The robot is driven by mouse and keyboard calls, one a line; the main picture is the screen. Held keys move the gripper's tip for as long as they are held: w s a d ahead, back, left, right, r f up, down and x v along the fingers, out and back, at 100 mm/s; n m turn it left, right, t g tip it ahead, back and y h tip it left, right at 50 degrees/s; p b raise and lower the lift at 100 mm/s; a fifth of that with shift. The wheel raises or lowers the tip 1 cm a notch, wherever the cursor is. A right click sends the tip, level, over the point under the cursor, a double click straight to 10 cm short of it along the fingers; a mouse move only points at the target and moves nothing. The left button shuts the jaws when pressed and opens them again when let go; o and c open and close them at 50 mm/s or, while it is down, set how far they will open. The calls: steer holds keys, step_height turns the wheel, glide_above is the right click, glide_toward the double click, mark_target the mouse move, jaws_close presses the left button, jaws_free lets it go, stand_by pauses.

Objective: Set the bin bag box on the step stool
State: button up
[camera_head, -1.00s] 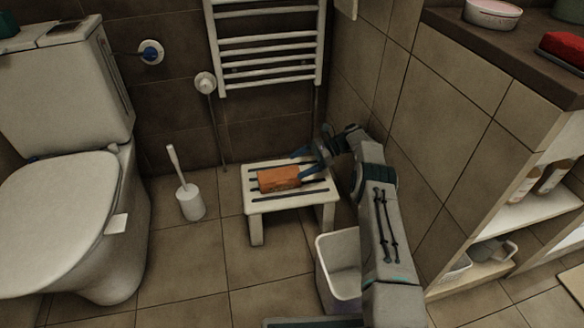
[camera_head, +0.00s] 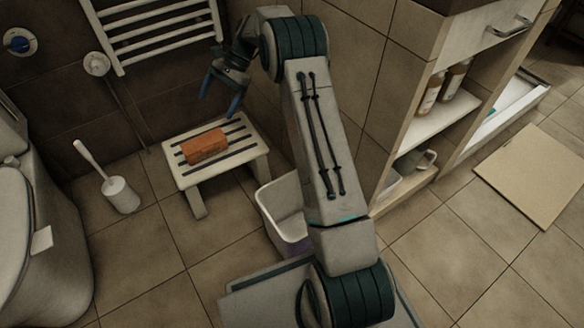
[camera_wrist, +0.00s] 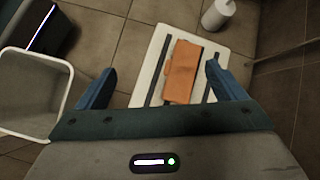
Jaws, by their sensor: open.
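The orange bin bag box (camera_head: 205,146) lies flat on the slatted top of the white step stool (camera_head: 246,154). In the wrist view the box (camera_wrist: 181,72) lies across the dark slots of the stool (camera_wrist: 150,72). My gripper (camera_head: 219,95) is open and empty, raised above the stool and apart from the box. In the wrist view its two blue fingers stand wide apart, with the box and stool lying beyond and between them.
A white bin (camera_head: 283,213) stands to the right of the stool, by my arm. A toilet brush in its holder (camera_head: 121,194) and the toilet (camera_head: 45,260) are at left. A towel radiator (camera_head: 150,30) hangs behind. Shelves (camera_head: 430,125) stand at right.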

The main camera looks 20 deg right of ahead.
steer(key=s+d+r+n+h, duration=0.2)
steer(key=s+r+n+h, duration=0.1)
steer(key=s+r, duration=0.55)
steer(key=s+d+n+t+h, duration=0.1)
steer(key=s+d+n+h, duration=0.1)
steer(key=s, duration=1.2)
steer(key=s+d+n+t+h, duration=0.2)
steer(key=s+d+n, duration=0.2)
steer(key=s, duration=1)
steer(key=shift+f+n+t+h, duration=0.3)
steer(key=shift+f+n+h, duration=0.1)
steer(key=shift+n, duration=0.6)
steer(key=shift+r, duration=0.15)
